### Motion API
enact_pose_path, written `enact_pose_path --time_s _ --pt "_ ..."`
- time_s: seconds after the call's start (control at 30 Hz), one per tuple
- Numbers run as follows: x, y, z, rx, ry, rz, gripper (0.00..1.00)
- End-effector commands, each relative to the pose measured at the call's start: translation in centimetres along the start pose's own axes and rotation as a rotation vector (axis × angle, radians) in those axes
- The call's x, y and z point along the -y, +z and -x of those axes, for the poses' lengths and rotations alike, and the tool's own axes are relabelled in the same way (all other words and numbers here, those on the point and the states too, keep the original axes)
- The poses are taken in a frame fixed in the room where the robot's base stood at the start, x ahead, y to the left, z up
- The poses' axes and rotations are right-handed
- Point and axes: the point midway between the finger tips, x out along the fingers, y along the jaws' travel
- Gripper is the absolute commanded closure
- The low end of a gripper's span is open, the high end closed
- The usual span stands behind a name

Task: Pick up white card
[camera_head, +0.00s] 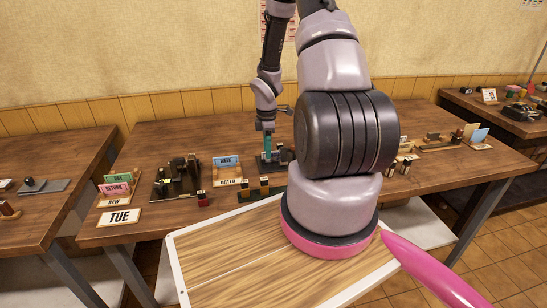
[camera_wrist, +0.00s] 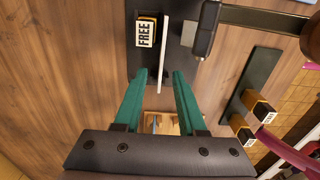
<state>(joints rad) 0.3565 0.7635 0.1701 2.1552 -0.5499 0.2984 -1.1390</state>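A thin white card (camera_wrist: 163,50) shows nearly edge-on in the wrist view, upright on a dark base (camera_wrist: 183,60), beside a block marked FREE (camera_wrist: 145,32). My gripper (camera_wrist: 160,73) is open. Its two teal fingers stand one on each side of the card's near end, with visible gaps, so neither appears to touch it. In the head view my gripper (camera_head: 267,142) points down at the dark press (camera_head: 272,161) on the middle table. I cannot make out the white card there.
A dark lever arm (camera_wrist: 207,30) stands right of the card. A dark rack (camera_wrist: 250,85) with stamp blocks lies farther right. My arm hides part of the table.

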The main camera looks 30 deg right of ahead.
Motion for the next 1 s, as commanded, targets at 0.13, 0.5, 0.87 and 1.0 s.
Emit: enact_pose_path --time_s 0.13,0.5,0.87,1.0 --pt "0.0 0.0 -1.9 0.001 -0.001 0.000 0.60" --pt "0.0 0.0 -2.3 0.000 0.001 -0.001 0.87" --pt "0.0 0.0 -2.2 0.000 0.001 -0.001 1.00" --pt "-0.1 0.0 -1.4 0.000 0.003 -0.003 1.00"
